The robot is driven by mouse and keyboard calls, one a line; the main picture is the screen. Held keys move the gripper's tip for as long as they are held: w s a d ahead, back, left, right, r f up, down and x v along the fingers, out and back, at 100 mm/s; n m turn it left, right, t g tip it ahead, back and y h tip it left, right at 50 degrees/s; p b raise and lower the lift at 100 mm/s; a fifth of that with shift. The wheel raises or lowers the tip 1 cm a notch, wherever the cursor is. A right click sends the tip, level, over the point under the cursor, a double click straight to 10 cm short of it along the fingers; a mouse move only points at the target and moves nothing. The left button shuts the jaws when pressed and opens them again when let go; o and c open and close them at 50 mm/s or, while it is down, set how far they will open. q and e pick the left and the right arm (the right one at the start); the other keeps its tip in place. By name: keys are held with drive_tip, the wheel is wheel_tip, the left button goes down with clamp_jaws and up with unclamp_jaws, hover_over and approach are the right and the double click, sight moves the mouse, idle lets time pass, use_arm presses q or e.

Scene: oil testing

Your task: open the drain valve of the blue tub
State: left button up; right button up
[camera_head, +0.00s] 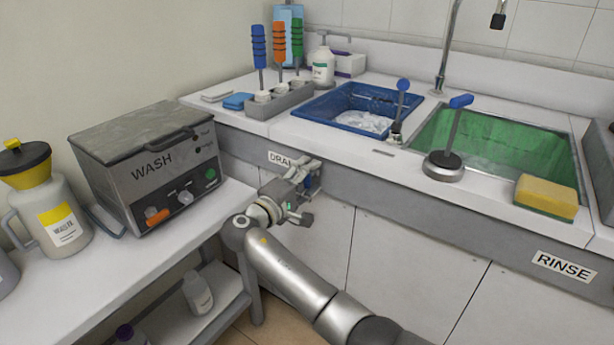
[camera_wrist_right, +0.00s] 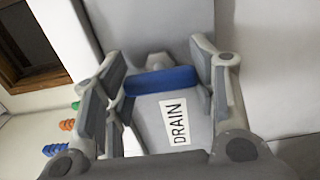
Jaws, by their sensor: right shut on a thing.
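The blue tub (camera_head: 335,106) is set into the counter at the back and holds clear, foamy-looking water. A DRAIN label (camera_head: 279,159) is on the grey counter front below it. My right gripper (camera_head: 306,176) is at the counter front just right of this label. In the right wrist view, the blue drain valve handle (camera_wrist_right: 162,80) lies between the fingers of my right gripper, which is shut on it. The DRAIN label also shows there, rotated, beside the handle (camera_wrist_right: 180,122). In the head view the gripper hides most of the valve. My left gripper is out of view.
A green-lined basin (camera_head: 490,140) with a yellow sponge (camera_head: 546,196) is at the right. A blue-handled lever (camera_head: 452,135) stands before it. The WASH machine (camera_head: 150,165) and a jug (camera_head: 48,210) stand on the left bench. Cabinet fronts (camera_head: 400,262) lie below the counter.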

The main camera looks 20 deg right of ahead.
drive_tip(key=o, duration=1)
drive_tip(key=shift+o, duration=0.2)
drive_tip(key=shift+a, duration=0.1)
drive_tip(key=v, duration=1.2)
drive_tip(key=shift+f, duration=0.1)
